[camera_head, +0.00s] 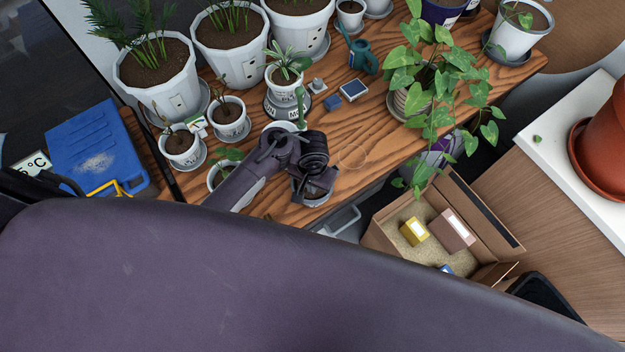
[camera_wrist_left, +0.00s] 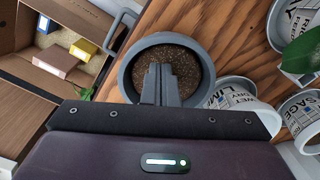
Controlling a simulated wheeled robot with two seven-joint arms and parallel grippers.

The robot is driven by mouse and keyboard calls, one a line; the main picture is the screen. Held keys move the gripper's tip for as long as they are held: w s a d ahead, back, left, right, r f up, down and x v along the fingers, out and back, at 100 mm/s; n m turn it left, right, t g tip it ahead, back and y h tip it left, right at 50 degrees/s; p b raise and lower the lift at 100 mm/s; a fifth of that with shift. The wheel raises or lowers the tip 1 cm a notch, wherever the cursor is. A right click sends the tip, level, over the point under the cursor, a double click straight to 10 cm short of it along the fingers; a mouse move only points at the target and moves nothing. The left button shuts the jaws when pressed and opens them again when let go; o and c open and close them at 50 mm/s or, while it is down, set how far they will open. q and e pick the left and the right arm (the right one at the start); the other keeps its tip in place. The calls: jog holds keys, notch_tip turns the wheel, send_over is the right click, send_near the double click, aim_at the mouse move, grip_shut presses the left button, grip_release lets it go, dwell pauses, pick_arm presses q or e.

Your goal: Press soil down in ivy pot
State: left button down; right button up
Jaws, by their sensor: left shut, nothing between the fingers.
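A round grey pot (camera_wrist_left: 202,58) filled with brown soil (camera_wrist_left: 180,66) stands on the wooden table; no plant shows in it. My left gripper (camera_wrist_left: 159,70) is shut and empty, its fingertips over the middle of this soil. I cannot tell whether they touch it. In the head view my left gripper (camera_head: 316,186) hides most of the same pot (camera_head: 312,201), near the table's front edge. A trailing plant with heart-shaped leaves (camera_head: 440,78), which looks like ivy, grows in another pot at the table's right. My right gripper is not in view.
Several white pots with palms (camera_head: 158,75) and small plants crowd the table's left and back. A teal watering can (camera_head: 361,56) and a blue box (camera_head: 353,90) stand behind my gripper. An open cardboard box (camera_head: 490,225) is below the front edge. Bare table lies right of my gripper.

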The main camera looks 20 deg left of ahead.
pick_arm(q)
jog(key=shift+f, duration=0.1)
jog(key=shift+f+b, duration=0.3)
jog(key=shift+f, duration=0.05)
jog(key=shift+f+b, duration=0.3)
jog(key=shift+f, duration=0.1)
jog(key=shift+s+f+p, duration=0.1)
jog(key=shift+s+p, duration=0.05)
jog(key=shift+p, duration=0.15)
dwell(0.9)
notch_tip(320, 180, up, 4)
jog(key=p, duration=0.2)
jog(key=shift+f+p, duration=0.2)
jog(key=shift+p, duration=0.2)
jog(key=shift+r, duration=2.8)
